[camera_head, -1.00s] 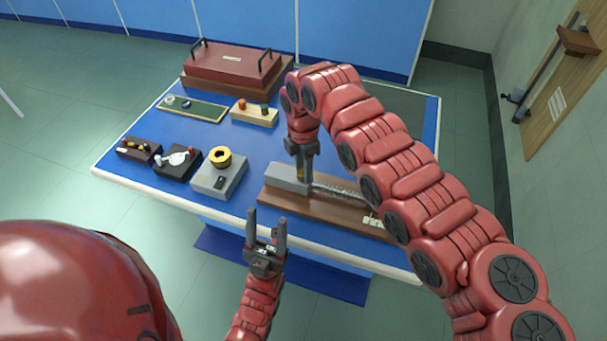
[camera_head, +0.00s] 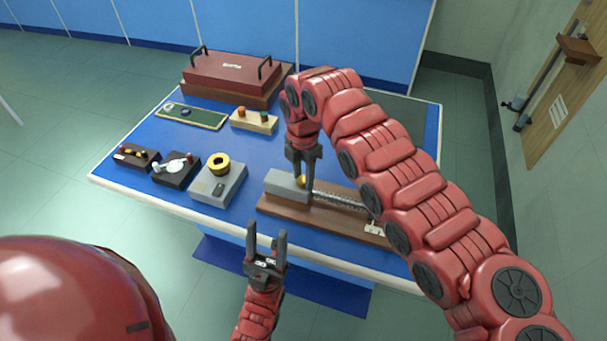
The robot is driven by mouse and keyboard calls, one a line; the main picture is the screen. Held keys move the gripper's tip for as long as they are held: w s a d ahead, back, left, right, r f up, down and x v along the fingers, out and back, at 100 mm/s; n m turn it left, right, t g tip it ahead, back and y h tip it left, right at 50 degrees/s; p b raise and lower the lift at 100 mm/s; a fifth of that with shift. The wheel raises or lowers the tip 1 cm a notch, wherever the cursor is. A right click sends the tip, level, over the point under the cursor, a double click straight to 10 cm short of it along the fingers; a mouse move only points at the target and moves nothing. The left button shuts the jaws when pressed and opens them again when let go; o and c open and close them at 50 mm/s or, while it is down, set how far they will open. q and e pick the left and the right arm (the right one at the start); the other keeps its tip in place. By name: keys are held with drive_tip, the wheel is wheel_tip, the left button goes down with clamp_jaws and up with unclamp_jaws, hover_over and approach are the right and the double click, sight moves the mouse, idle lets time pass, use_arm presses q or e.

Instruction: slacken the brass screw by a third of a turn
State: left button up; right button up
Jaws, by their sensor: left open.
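The brass screw (camera_head: 301,181) shows as a small gold spot at the end of a grey block (camera_head: 284,186) on a brown wooden base (camera_head: 325,217). My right gripper (camera_head: 303,177) points down over it. Its fingers look spread, one on each side of the screw; whether either touches it I cannot tell. The gripper partly hides the screw. My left gripper (camera_head: 267,232) is open and empty, pointing up in front of the bench's front edge.
A ribbed metal rod (camera_head: 341,201) runs right from the block. Grey (camera_head: 218,186), black (camera_head: 176,170) and brown (camera_head: 136,157) instrument boxes stand left on the blue bench (camera_head: 255,150). Behind are a wooden block (camera_head: 254,122), a green-topped tray (camera_head: 192,116) and a red case (camera_head: 232,73).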

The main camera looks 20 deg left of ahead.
drive_tip(key=o, duration=0.4)
wheel_tip(320, 180, up, 12)
drive_tip(key=b, duration=0.1)
wheel_tip(320, 180, up, 6)
drive_tip(key=f+p, duration=0.1)
drive_tip(key=p, duration=0.4)
hover_over(303, 179)
drive_tip(key=shift+r, duration=0.25)
